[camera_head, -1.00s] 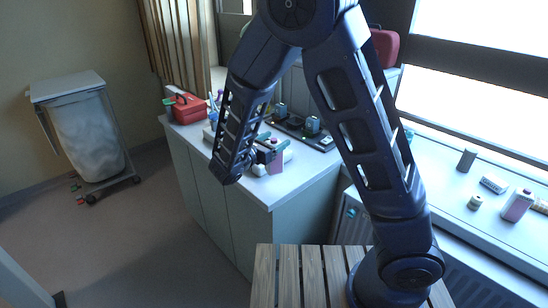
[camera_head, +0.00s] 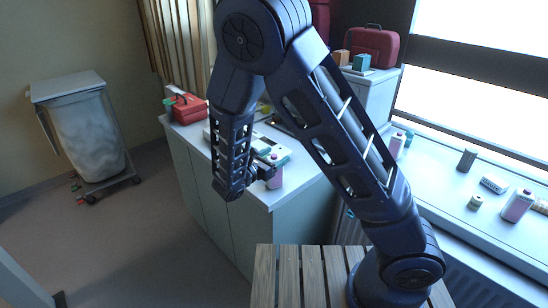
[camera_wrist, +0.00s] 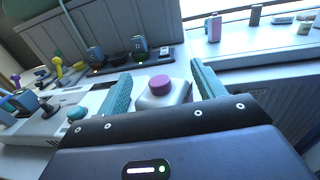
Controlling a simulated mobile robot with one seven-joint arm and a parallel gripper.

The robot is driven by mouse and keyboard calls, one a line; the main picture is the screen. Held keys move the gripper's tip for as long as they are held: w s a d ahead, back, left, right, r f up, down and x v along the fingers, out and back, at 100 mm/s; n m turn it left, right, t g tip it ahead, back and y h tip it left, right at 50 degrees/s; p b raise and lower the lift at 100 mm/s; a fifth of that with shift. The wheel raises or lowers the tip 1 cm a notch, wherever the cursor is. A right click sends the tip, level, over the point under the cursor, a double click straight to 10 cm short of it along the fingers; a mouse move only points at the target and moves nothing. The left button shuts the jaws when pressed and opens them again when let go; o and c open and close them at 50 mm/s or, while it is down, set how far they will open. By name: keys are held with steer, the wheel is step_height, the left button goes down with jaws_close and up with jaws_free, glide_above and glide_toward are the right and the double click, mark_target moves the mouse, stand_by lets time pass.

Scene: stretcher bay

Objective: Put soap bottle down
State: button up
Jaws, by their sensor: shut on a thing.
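The soap bottle (camera_head: 275,179) is pinkish in the head view and upright, near the front corner of the white counter (camera_head: 300,184). In the wrist view the soap bottle (camera_wrist: 150,101) shows a pale shoulder and a pink cap between two teal fingers. My gripper (camera_head: 268,170) is shut on it; in the wrist view my gripper (camera_wrist: 163,84) has one finger on each side. The bottle's base is hard to make out, so I cannot tell whether it touches the counter.
A red case (camera_head: 188,108) stands at the counter's far left end. A white device (camera_wrist: 60,130) lies left of the bottle. Several small items and another pink bottle (camera_head: 517,206) stand on the window sill. A wheeled laundry bag stand (camera_head: 86,135) is at left.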

steer(key=o, duration=1.5)
steer(key=shift+f, duration=0.15)
steer(key=shift+o, duration=0.2)
